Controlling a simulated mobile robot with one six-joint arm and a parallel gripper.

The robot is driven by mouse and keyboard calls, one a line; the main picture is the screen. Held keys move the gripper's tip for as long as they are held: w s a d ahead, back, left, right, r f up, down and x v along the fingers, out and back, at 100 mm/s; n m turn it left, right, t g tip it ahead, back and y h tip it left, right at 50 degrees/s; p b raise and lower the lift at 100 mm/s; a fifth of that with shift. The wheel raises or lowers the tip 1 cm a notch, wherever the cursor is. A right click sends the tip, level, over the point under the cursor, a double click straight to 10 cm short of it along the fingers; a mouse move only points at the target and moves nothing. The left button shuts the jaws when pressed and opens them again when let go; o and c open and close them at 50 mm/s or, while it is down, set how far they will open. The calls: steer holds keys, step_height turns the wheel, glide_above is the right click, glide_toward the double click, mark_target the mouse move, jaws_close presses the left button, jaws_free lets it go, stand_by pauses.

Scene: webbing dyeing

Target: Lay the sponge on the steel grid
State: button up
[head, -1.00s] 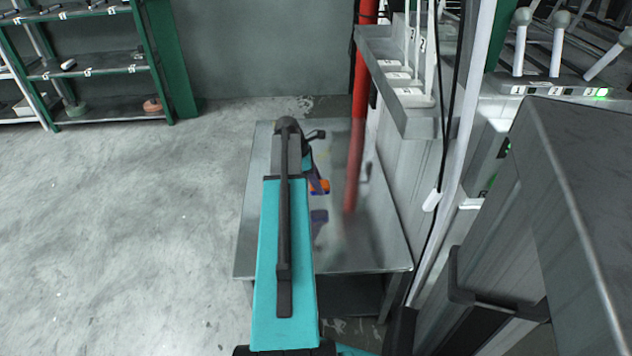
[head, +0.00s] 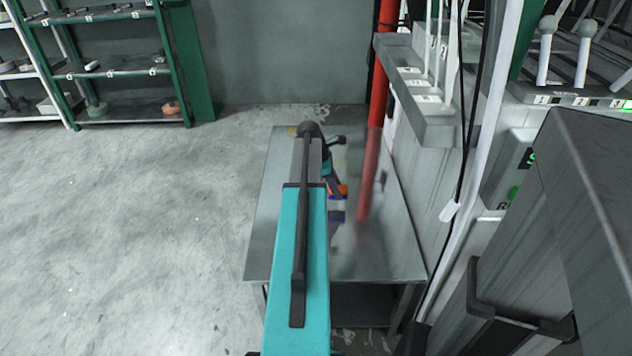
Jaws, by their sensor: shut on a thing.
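My gripper (head: 335,180) shows small at the far end of my teal and grey arm, over the steel-topped table, partly hidden by the arm. It is shut on a small orange piece, which I take to be the sponge (head: 341,190). A blurred reflection lies below it on the shiny tabletop, and it seems held above the surface. I cannot make out a separate steel grid; the bare steel tabletop (head: 385,260) is smooth.
A red pipe (head: 382,70) stands behind the table. A grey wall ledge (head: 410,95) with white rods is to its right. Dark grey cabinets (head: 585,210) crowd the right. Green shelving (head: 120,75) stands back left. The floor (head: 150,220) at left is clear.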

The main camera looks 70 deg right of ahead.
steer(key=w+d, duration=0.2)
steer(key=w, duration=0.1)
steer(key=w+d+b, duration=0.1)
steer(key=w+d, duration=0.1)
steer(key=w, duration=0.2)
steer(key=w+d+f, duration=0.1)
steer(key=w+d, duration=0.1)
steer(key=w, duration=0.2)
steer(key=shift+w+d+f+b, duration=0.1)
steer(key=shift+w+d+b, duration=0.1)
steer(key=shift+b, duration=0.2)
steer(key=shift+s, duration=0.1)
steer(key=shift+f+b, duration=0.5)
steer(key=shift+f, duration=1.25)
steer(key=shift+f, duration=0.1)
steer(key=o, duration=1)
steer(key=p+v, duration=0.2)
steer(key=v, duration=1)
